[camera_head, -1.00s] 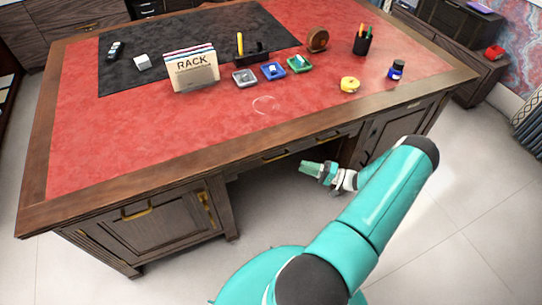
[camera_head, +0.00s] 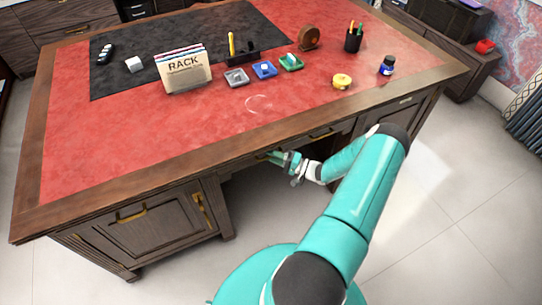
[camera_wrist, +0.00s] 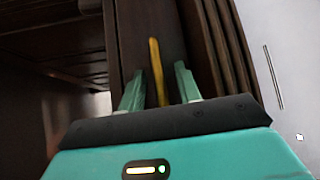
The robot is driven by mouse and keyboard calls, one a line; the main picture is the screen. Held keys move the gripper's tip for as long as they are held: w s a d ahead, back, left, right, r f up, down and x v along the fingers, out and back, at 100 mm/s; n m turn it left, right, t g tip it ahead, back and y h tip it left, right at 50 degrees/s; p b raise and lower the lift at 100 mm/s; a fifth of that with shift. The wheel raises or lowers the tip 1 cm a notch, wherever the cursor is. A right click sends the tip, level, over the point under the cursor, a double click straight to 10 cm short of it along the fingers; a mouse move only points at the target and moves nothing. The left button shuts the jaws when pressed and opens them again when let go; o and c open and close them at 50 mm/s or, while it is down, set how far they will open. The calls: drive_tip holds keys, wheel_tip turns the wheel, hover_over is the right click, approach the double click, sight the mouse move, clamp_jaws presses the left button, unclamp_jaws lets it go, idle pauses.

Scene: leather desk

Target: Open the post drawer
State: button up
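The desk (camera_head: 60,185) has dark wood sides and drawers along its front. In the head view my gripper (camera_head: 274,156) is at the desk's middle front, just below the top's edge, at a drawer handle it largely covers. In the wrist view the brass handle (camera_wrist: 156,70) runs between the two green fingertips of my gripper (camera_wrist: 158,85), on a dark wood drawer front (camera_wrist: 165,25). The fingers are apart, one on each side of the handle, with gaps visible. I cannot tell which drawer is the post drawer; no label is legible.
A second brass handle (camera_head: 322,133) is on the front to the right. A cabinet door (camera_head: 150,225) with brass fittings is at the left. The desktop holds a RACK file holder (camera_head: 185,72), small trays, a yellow tape (camera_head: 342,81) and an ink bottle (camera_head: 387,66). The floor in front is clear.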

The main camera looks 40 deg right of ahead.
drive_tip(key=shift+w+a, duration=0.15)
drive_tip(key=shift+w, duration=0.1)
clamp_jaws()
drive_tip(key=shift+s, duration=0.1)
drive_tip(key=s+a, duration=0.4)
drive_tip(key=s, duration=0.9)
drive_tip(key=s+a, duration=0.3)
drive_tip(key=s, duration=1)
drive_tip(key=shift+a, duration=0.35)
drive_tip(key=shift+s+r, duration=0.1)
unclamp_jaws()
